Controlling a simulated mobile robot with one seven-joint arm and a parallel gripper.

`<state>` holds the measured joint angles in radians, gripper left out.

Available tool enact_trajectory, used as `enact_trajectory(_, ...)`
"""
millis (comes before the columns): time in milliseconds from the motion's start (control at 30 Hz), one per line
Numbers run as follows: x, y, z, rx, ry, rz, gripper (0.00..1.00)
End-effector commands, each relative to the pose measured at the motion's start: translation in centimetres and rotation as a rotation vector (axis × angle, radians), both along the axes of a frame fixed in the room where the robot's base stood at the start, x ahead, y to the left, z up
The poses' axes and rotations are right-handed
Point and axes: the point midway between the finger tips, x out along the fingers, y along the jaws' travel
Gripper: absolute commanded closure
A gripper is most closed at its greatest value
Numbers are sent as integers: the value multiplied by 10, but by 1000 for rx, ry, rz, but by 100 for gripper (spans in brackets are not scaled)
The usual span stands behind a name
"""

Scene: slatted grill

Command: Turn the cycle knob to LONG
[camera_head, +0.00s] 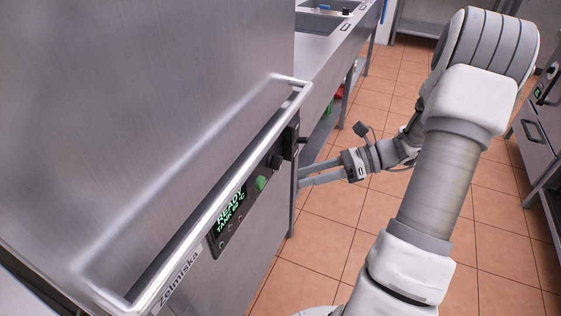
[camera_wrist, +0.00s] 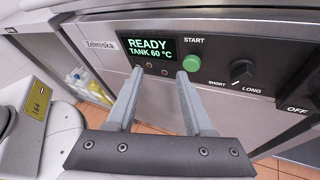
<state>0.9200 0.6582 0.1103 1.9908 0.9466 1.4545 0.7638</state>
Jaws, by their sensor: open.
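The cycle knob is a round black knob (camera_wrist: 242,70) on the dark control panel, with SHORT printed below left and LONG below right. A small white mark shows near its lower edge; I cannot tell which label the knob points to. The knob also shows in the head view (camera_head: 276,161), below the long handle. My gripper (camera_wrist: 160,74) is open and empty, its fingertips near the display and green START button, left of the knob. In the head view my gripper (camera_head: 301,177) reaches toward the panel from the right; I cannot tell if it touches.
The lit display (camera_wrist: 152,48) reads READY, TANK 60 °C. The green START button (camera_wrist: 192,62) is left of the knob. An OFF label (camera_wrist: 297,110) lies further right. A long metal handle (camera_head: 215,195) juts out above the panel. The tiled floor (camera_head: 330,235) is clear.

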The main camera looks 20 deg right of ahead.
Motion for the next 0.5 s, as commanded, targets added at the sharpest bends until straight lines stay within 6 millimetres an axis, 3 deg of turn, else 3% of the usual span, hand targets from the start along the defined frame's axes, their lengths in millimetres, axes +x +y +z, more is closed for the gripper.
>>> enact_trajectory(33,5,-17,-21,67,21,-79,48)
enact_trajectory(200,17,-68,-61,271,69,-315,48)
enact_trajectory(400,20,-107,-87,418,87,-474,48)
enact_trajectory(500,20,-112,-91,444,89,-499,48)
